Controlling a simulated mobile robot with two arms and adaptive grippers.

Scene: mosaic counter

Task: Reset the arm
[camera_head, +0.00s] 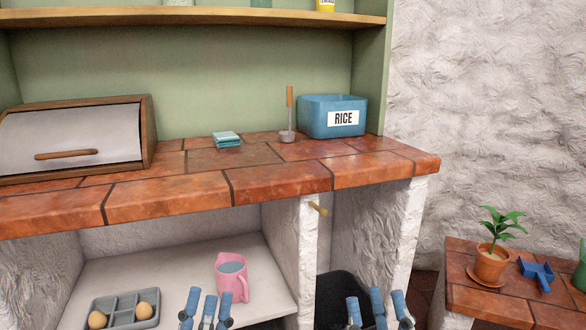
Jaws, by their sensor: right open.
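My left gripper (207,310) is at the bottom edge, in front of the lower shelf and just below the pink jug. Its blue fingertips point up and stand close to each other, and I cannot tell how far it is open. My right gripper (378,310) is at the bottom edge, further right, in front of the dark bin. Its blue fingertips are spread apart and it is open, with nothing seen between them. The lower parts of both grippers and the arms are out of view.
A pink jug (232,278) and a grey tray (122,315) with eggs are on the lower shelf. A dark bin (340,292) is beneath the counter. The tiled counter (240,184) holds a bread box, blue cloths, ladle and RICE box. A potted plant (490,262) stands right.

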